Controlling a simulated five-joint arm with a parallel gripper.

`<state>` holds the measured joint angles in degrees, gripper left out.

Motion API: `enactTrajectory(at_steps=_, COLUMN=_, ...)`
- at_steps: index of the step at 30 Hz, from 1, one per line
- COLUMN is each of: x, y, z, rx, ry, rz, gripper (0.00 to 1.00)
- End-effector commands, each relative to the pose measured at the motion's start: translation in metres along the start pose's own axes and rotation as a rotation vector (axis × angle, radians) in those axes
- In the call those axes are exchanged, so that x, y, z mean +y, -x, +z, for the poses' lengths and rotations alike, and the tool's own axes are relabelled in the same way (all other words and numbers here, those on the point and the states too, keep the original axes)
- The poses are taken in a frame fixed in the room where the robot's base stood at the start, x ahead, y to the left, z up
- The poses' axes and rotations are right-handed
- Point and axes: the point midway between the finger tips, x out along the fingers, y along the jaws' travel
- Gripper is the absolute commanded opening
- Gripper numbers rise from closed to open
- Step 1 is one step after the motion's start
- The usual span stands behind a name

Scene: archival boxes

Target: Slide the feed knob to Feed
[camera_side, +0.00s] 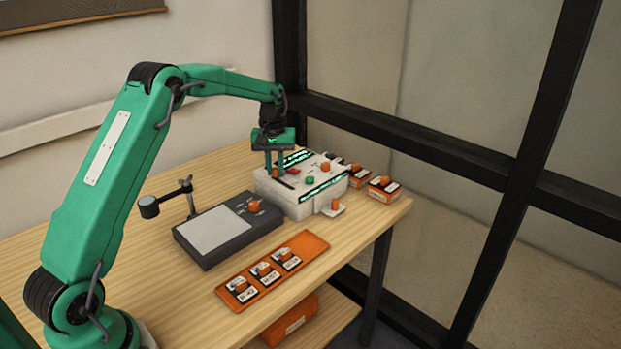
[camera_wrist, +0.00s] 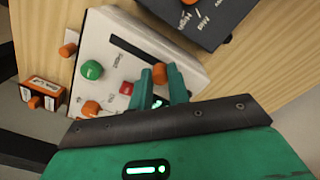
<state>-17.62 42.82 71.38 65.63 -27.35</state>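The white machine (camera_side: 308,205) stands near the table's right end, with a dark straight slot (camera_wrist: 130,48) in its top. The orange feed knob (camera_wrist: 160,74) is at one end of the slot; it also shows low between my fingers in the side view (camera_side: 276,173). My gripper (camera_wrist: 162,80) reaches down from above, one finger on each side of the knob. The fingers partly hide the knob, and the slot labels are too small to read.
On the machine's top are a green knob (camera_wrist: 92,70), a red button (camera_wrist: 127,88) and another orange knob (camera_wrist: 91,109). A dark panel (camera_side: 230,230) lies beside the machine. An orange tray (camera_side: 274,271) with several small blocks is in front.

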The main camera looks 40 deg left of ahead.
Motion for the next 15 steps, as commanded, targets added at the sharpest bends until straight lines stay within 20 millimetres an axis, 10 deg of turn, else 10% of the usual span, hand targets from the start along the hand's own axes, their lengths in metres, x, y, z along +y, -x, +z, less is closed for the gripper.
enactTrajectory(at_steps=15, x=0.026, y=0.001, z=0.025, rx=0.001, ry=-0.004, rz=0.001, gripper=0.00)
